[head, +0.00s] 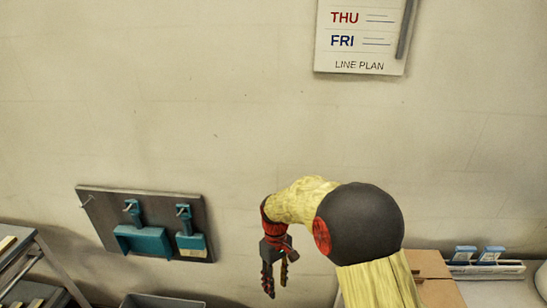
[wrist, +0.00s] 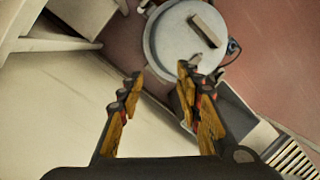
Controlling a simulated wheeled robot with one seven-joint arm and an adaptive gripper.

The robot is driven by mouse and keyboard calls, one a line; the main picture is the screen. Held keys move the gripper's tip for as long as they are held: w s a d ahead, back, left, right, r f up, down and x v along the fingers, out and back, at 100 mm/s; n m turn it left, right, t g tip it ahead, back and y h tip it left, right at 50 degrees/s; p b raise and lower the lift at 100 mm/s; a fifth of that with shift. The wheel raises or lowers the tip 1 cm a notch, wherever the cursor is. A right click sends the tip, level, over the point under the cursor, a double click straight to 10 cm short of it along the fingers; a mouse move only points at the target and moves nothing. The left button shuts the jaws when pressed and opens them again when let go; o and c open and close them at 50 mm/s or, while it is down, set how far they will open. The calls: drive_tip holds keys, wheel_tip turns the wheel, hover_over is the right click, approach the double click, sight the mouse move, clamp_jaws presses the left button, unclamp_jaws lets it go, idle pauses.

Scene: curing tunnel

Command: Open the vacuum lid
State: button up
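A round grey lid (wrist: 168,50), which I take to be the vacuum lid, shows at the upper middle of the wrist view. A pale bar-like handle (wrist: 208,30) sits on its top. The lid looks seated on its drum, whose sides are mostly hidden. My gripper (wrist: 160,77) is open and empty, its two fingers apart, with the lid beyond and below the fingertips. In the head view my gripper (head: 275,273) hangs pointing down in front of the wall. The vacuum is not seen in the head view.
A dark board (head: 90,205) with a teal dustpan (head: 143,240) and brush hangs on the wall. A grey bin (head: 160,301) stands below. A cardboard box (head: 430,265) and white tray (head: 490,269) are at right.

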drive_tip(key=s+d+r+m+t, duration=0.4)
drive_tip(key=s+d+r, duration=0.4)
drive_tip(key=s+r, duration=0.4)
drive_tip(key=s+d+r+m+t, duration=0.3)
drive_tip(key=s+d+r, duration=0.6)
drive_tip(key=s+r, duration=0.3)
drive_tip(key=shift+d+r+m+t, duration=0.3)
drive_tip(key=shift+r+m+t, duration=0.15)
drive_tip(key=shift+r, duration=0.2)
drive_tip(key=shift+s+d+r, duration=0.2)
drive_tip(key=shift+d+r, duration=0.05)
drive_tip(key=shift+r, duration=0.15)
drive_tip(key=shift+c, duration=0.9)
drive_tip(key=shift+w, duration=0.1)
drive_tip(key=c, duration=0.4)
